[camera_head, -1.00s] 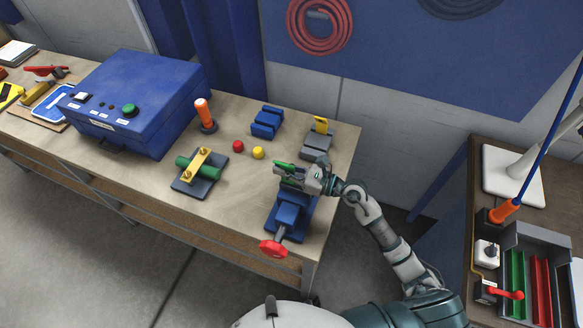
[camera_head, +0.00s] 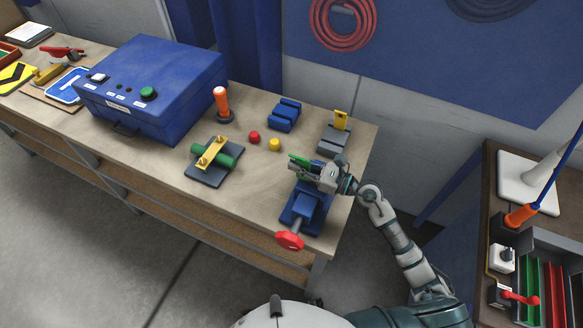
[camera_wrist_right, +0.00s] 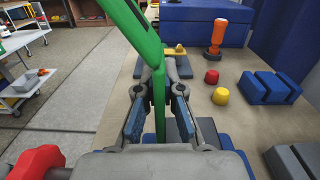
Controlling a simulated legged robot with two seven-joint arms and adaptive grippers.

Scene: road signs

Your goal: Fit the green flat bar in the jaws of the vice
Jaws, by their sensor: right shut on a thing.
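The blue vice (camera_head: 302,207) stands at the bench's front right corner, with a red handle (camera_head: 289,241) towards me. My right gripper (camera_head: 308,169) is over the far end of the vice, shut on the green flat bar (camera_head: 299,160). In the right wrist view the bar (camera_wrist_right: 136,28) runs from the top edge down between the two fingers (camera_wrist_right: 158,108), tilted in the picture. The gripper hides most of the vice jaws, so I cannot tell whether the bar's lower end is between them. My left gripper is not in view.
A grey block with a yellow piece (camera_head: 340,120) stands just behind the gripper. A blue box (camera_head: 150,85) stands farther left.

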